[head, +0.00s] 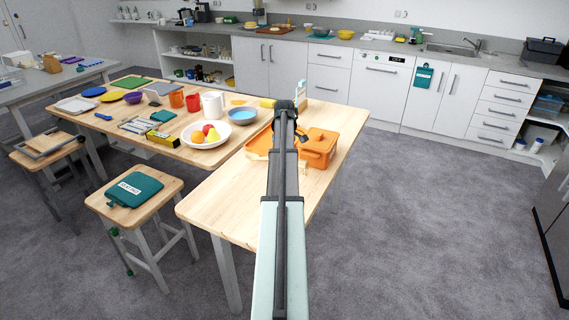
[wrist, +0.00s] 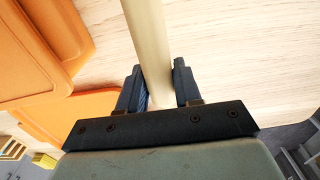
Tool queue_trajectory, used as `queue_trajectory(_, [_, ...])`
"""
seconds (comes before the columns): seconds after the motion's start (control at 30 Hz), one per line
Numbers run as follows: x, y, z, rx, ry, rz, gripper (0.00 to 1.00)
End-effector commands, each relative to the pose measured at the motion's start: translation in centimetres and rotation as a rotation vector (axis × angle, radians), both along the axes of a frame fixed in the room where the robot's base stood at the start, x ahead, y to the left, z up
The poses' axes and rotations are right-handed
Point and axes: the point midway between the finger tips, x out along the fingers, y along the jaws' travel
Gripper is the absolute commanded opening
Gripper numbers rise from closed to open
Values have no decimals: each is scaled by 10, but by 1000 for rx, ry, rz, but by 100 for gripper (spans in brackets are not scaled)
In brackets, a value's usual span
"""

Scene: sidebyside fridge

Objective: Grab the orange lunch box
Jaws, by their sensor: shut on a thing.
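The orange lunch box (head: 321,146) sits on the wooden table, just right of my arm in the head view. More orange shows left of the arm, and the arm hides the part between. In the wrist view, orange surfaces with rounded edges (wrist: 30,50) fill the upper left. My gripper (wrist: 158,66) is shut on a pale beige bar (wrist: 143,25) that runs up between its fingers. The bar looks like the lunch box's handle, but where it joins the box is out of view. In the head view my arm largely hides the gripper.
A white fruit bowl (head: 205,142) and a blue bowl (head: 242,123) stand left of my arm on the wooden table (head: 225,205). Cups and boards lie farther left. The table's front right is clear. A stool (head: 108,207) stands at the left.

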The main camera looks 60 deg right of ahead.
Motion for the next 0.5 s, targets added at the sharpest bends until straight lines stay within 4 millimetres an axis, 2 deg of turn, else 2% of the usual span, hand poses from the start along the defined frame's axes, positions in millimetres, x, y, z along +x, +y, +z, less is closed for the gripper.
queue_trajectory(0.2, [0, 0, -25, 1, 0, 0, 3])
queue_trajectory(0.5, [0, 0, -26, 0, 0, 0, 3])
